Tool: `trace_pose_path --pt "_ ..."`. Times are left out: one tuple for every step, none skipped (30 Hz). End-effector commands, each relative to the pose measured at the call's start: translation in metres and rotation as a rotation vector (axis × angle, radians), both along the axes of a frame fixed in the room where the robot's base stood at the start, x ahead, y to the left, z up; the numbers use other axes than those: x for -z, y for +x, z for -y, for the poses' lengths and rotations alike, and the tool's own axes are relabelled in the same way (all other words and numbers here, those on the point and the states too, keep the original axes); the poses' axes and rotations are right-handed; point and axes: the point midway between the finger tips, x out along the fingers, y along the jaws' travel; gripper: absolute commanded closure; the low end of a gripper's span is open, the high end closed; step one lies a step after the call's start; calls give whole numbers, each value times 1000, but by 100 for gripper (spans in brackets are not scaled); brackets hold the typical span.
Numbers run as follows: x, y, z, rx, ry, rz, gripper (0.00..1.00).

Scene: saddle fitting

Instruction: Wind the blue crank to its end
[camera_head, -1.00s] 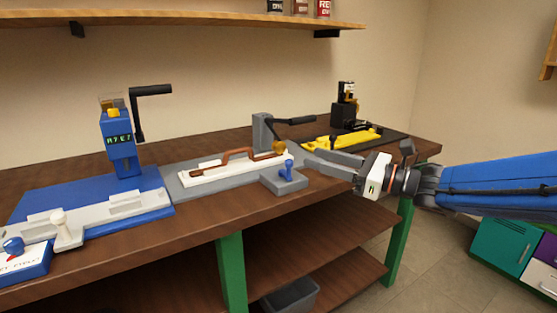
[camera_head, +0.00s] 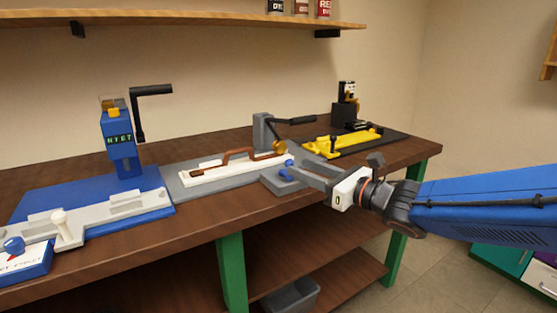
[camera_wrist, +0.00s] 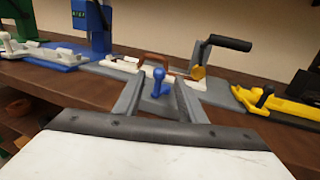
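The blue crank (camera_head: 288,170), a short handle with a round knob, sits on a low grey block (camera_head: 292,184) at the front of the middle grey fixture. In the wrist view the blue crank (camera_wrist: 158,82) stands between my two fingers, with a gap on each side. My gripper (camera_head: 303,172) is open and comes in from the right, its fingertips at the crank in the head view. It also shows in the wrist view (camera_wrist: 157,92). I cannot tell whether either finger touches the crank.
Behind the crank, a white bed holds a brown piece (camera_head: 230,160) beside a black-handled lever (camera_head: 295,121). A yellow fixture (camera_head: 340,143) stands to the right. A blue press (camera_head: 120,140) with a black crank arm (camera_head: 140,115) and a grey bed stands left. The table front edge is near.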

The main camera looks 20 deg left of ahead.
Motion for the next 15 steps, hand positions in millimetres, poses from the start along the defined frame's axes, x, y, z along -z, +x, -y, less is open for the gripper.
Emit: trace_pose_path --pt "1 2 -10 -4 -1 0 63" --pt "1 5 -14 -4 -1 0 63" --pt "1 8 -21 -3 0 -1 63" --pt "0 10 -26 -3 0 0 63" --pt "1 12 -31 -3 -1 0 63" --pt "1 15 -37 -3 -1 0 63" --pt "1 17 -42 -3 0 0 63" --pt "0 19 -46 -3 0 0 63" --pt "1 22 -52 -3 0 0 63" --pt "1 24 -57 -3 0 0 63" --pt "0 25 -61 -3 0 -1 63" --pt "0 28 -65 -2 0 0 63" --pt "0 29 -68 -2 -1 0 63" --pt "1 31 -71 -2 -1 0 63" --pt "0 33 -75 -2 -1 0 63"
